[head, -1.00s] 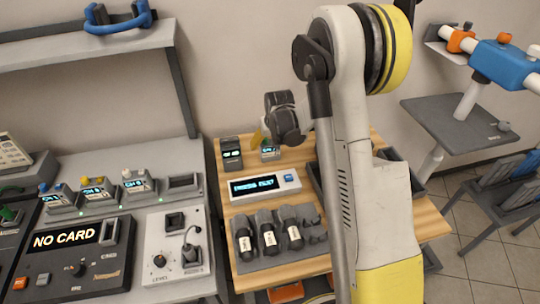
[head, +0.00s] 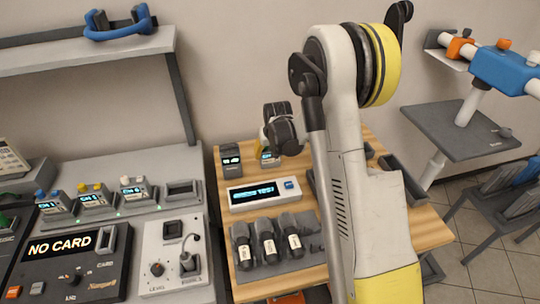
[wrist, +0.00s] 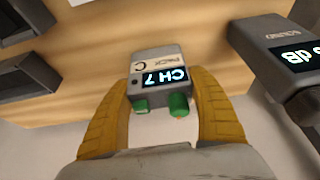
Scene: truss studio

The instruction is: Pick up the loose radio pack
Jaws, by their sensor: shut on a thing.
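The loose radio pack (wrist: 158,72) is a small grey box with a lit "CH 7" display and two green knobs. In the wrist view it sits between the two yellow fingers of my gripper (wrist: 160,108), which is shut on it. In the head view the pack (head: 270,158) shows near the back edge of the wooden table (head: 222,210), partly hidden by my gripper (head: 264,143). I cannot tell whether the pack still touches the table.
A dark meter with a "dB" display (wrist: 290,60) stands close beside the pack; it also shows in the head view (head: 231,160). A white display unit (head: 264,194) and several dark handheld microphones (head: 267,240) lie nearer. The wall is close behind.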

